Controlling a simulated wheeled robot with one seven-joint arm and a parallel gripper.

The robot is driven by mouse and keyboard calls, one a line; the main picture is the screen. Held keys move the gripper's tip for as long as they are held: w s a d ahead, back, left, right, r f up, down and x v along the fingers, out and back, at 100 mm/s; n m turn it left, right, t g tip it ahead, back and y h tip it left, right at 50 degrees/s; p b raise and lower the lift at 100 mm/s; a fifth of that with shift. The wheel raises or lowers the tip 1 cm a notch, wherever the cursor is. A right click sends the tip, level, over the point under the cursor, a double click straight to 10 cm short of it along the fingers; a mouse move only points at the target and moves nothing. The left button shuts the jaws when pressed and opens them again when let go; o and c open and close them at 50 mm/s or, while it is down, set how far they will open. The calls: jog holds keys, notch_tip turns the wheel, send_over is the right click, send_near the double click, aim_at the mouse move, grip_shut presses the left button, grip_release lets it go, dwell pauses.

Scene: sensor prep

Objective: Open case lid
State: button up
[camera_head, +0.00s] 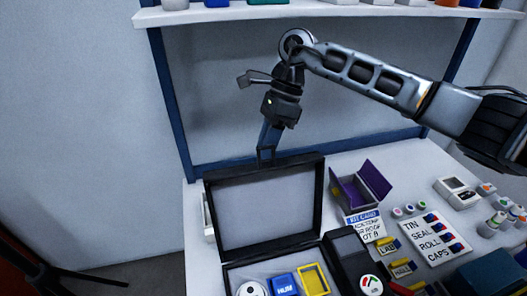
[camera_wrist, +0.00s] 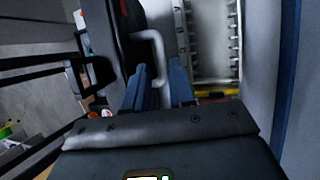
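The case is black, at the lower middle of the head view. Its lid (camera_head: 212,218) stands raised at the back, showing a grey inner face. The case base (camera_head: 229,268) is partly cut off by the bottom edge. My gripper (camera_head: 266,157) points down at the lid's top edge, near its middle. In the wrist view my two blue fingers (camera_wrist: 160,88) stand apart. A grey handle (camera_wrist: 153,42) on a dark panel reaches down to the gap between them. Its lower end is partly hidden, and I see no clear grip on it.
In the case lie a white round part (camera_head: 250,289), a blue HUM block (camera_head: 284,285) and a yellow frame (camera_head: 314,280). Right of the lid are a purple-lidded box (camera_head: 374,181), a kit card (camera_head: 364,226) and a label sheet (camera_head: 432,238). A shelf (camera_head: 300,11) runs above.

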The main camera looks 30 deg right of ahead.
jog(key=shift+x, duration=1.45)
grip_shut()
jog(key=shift+d, duration=0.1)
